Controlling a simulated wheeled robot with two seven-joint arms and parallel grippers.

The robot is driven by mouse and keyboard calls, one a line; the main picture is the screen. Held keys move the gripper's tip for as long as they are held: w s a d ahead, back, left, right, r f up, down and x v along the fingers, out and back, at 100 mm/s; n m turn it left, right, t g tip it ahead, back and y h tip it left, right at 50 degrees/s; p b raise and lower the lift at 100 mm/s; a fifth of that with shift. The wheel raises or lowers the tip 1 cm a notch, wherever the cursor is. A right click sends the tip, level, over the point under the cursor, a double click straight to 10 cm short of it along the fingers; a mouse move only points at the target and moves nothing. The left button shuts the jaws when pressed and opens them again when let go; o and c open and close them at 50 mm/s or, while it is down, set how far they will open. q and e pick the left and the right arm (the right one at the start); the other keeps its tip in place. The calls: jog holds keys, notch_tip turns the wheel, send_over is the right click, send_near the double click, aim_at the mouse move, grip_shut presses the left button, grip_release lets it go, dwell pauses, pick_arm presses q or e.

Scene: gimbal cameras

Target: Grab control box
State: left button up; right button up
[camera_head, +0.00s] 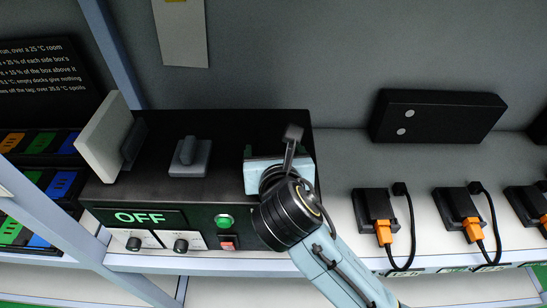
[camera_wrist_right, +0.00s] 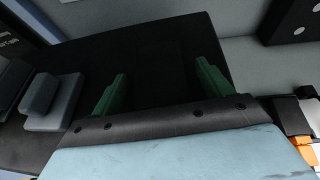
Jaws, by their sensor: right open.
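The control box (camera_head: 235,130) is a wide black box on the shelf, with a lit green OFF display, two knobs, a green button and a red switch on its front. Its black top (camera_wrist_right: 150,55) fills much of the right wrist view. My right gripper (camera_head: 276,153) is over the right part of the box, its arm coming from the lower right. In the right wrist view its two green fingers (camera_wrist_right: 160,90) are apart, with nothing between them. I cannot tell whether they touch the box. My left gripper is not in view.
A grey block (camera_head: 189,157) and a pale square plate (camera_head: 104,136) on a dark mount are on the box's top. A black unit (camera_head: 437,116) with two light dots is behind right. Several black sockets with orange plugs (camera_head: 384,232) line the shelf. A pale post stands left.

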jog(key=shift+w+f, duration=0.1)
jog(key=shift+w, duration=0.1)
jog(key=c, duration=1.1)
jog(key=shift+c, duration=0.2)
